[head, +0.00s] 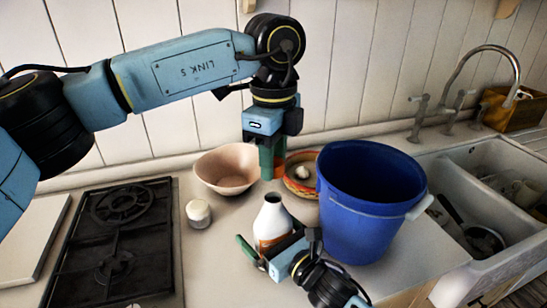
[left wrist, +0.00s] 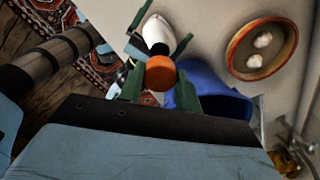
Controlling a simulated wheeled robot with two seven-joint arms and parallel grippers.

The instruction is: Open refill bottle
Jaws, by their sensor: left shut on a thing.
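The refill bottle (head: 272,222) is white with an orange label and stands upright on the counter in the head view. Its neck is open and dark at the top. My left gripper (head: 272,168) points down above and apart from the bottle. In the left wrist view its green fingers are shut on an orange cap (left wrist: 160,73), with the white bottle (left wrist: 158,32) beyond. My right gripper (head: 262,258) is low at the bottle's front, one green finger just left of it. The other finger is hidden, so I cannot tell whether it grips the bottle.
A blue bucket (head: 360,212) stands close to the bottle's right. A pink bowl (head: 227,169) and a patterned dish (head: 300,184) with pale items are behind. A small white jar (head: 198,213) and black hob (head: 115,240) are left; the sink (head: 500,165) is right.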

